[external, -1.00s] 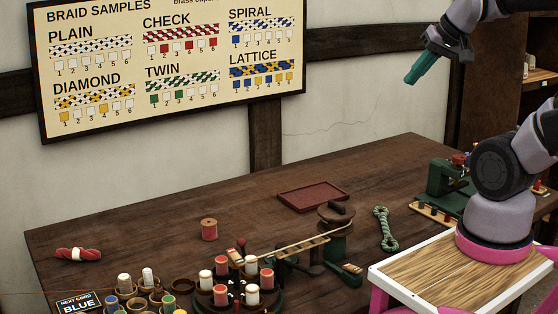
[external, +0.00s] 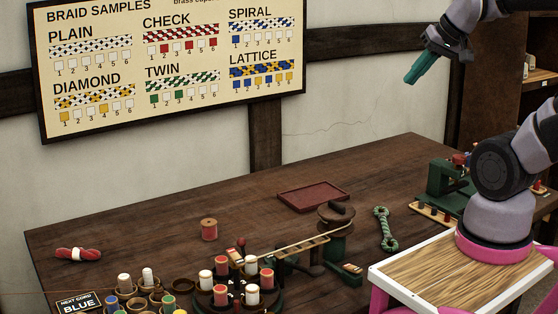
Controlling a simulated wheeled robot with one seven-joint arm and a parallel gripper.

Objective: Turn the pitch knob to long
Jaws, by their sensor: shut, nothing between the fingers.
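My gripper (external: 421,68) is at the upper right, high above the bench, with its teal fingers together and pointing down to the left. It is empty and well apart from everything on the bench. I cannot surely pick out the pitch knob or its markings. A green machine with a red knob (external: 450,178) stands at the right, partly hidden by my arm.
A braiding disc with red and white bobbins (external: 252,295) stands at the front, with a wooden ladder-like guide (external: 302,249) beside it. A red tray (external: 312,196), a green rope coil (external: 385,228) and a red spool (external: 209,229) lie on the bench (external: 160,235).

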